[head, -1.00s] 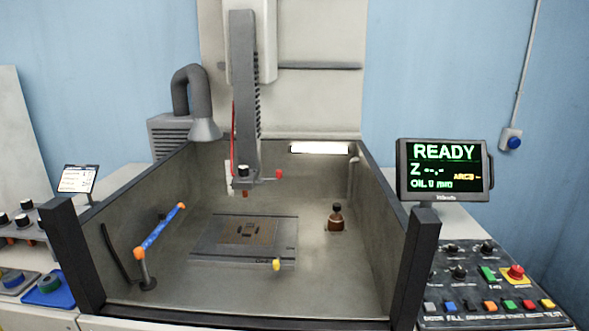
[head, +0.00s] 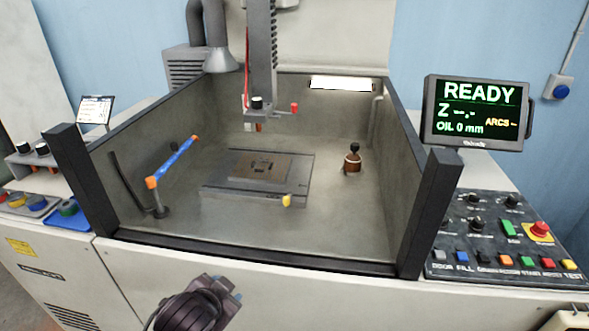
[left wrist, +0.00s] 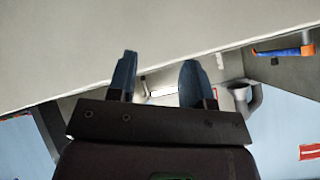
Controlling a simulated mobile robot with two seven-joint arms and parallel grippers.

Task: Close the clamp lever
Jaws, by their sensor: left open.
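Two small levers could be the clamp lever, and I cannot tell which is meant. One has a red knob (head: 295,107) and sticks out to the right at the foot of the machine's vertical head (head: 262,60). The other has a yellow knob (head: 287,201) at the front right of the dark plate (head: 225,193) on the tank floor. My left gripper (head: 232,294) is outside the tank, low in front of its front wall, apart from both levers. In the left wrist view its blue fingers (left wrist: 158,82) are open with nothing between them. My right gripper is not in view.
A blue rod with orange ends (head: 172,161) stands on a post at the tank's left; it also shows in the left wrist view (left wrist: 280,51). A brown bottle (head: 352,162) stands at the right. The tank's dark front rim (head: 250,250) lies between my gripper and the inside.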

